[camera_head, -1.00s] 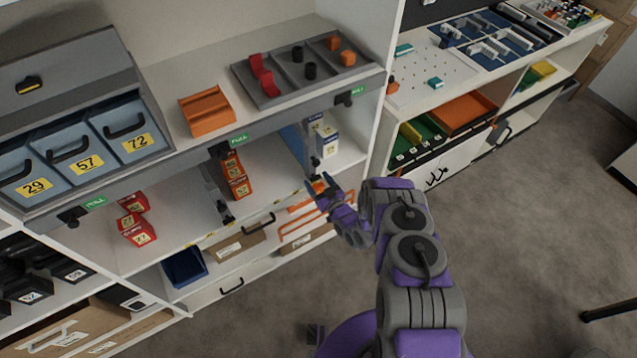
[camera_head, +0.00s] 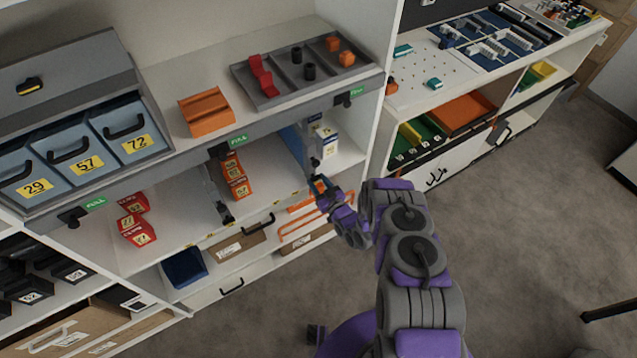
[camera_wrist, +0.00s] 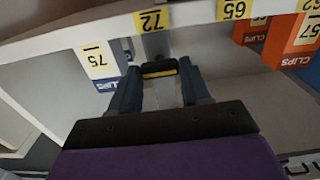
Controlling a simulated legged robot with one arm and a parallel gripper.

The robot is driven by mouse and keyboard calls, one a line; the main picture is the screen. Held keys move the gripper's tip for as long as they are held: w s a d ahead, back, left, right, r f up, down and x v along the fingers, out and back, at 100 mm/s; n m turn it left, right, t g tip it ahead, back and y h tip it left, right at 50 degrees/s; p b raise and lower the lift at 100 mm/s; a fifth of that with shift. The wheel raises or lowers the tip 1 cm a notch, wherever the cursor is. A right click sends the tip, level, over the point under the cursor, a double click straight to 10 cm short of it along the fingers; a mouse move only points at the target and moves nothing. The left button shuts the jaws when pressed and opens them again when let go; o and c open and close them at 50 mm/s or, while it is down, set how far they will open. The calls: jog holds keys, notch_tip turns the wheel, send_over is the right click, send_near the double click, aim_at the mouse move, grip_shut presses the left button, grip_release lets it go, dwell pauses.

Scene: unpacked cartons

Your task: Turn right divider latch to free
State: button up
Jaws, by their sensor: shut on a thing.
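The right divider (camera_head: 293,142) is a blue panel with a grey front post, standing in the middle shelf bay beside white and blue boxes. Its latch (camera_wrist: 158,68), a small black block with a yellow stripe, shows in the wrist view at the foot of a grey post. My gripper (camera_head: 321,184) is at the shelf's front edge, at the lower end of that post. In the wrist view my gripper (camera_wrist: 160,84) has its two blue-grey fingers on either side of the latch, shut on it. The latch is hidden behind the fingers in the head view.
A left divider (camera_head: 216,190) stands near orange clip boxes (camera_head: 236,177), with red boxes (camera_head: 137,229) farther left. A white box (camera_wrist: 100,60) is close beside my fingers. A grey tray (camera_head: 285,88) lies on the upper shelf. Floor (camera_head: 520,240) to the right is open.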

jog(key=n+p, duration=0.2)
jog(key=n, duration=0.2)
jog(key=shift+p, duration=0.3)
jog(key=n, duration=0.4)
jog(key=shift+a+f+n, duration=0.1)
jog(key=shift+a+n, duration=0.05)
jog(key=shift+n, duration=0.15)
jog(key=n, duration=0.5)
jog(key=shift+s+f, duration=0.1)
jog(key=shift+f+n+b, duration=0.1)
jog(key=shift+n+b, duration=0.2)
jog(key=shift+n, duration=1.8)
jog(key=o, duration=1.1)
jog(key=shift+c, duration=0.2)
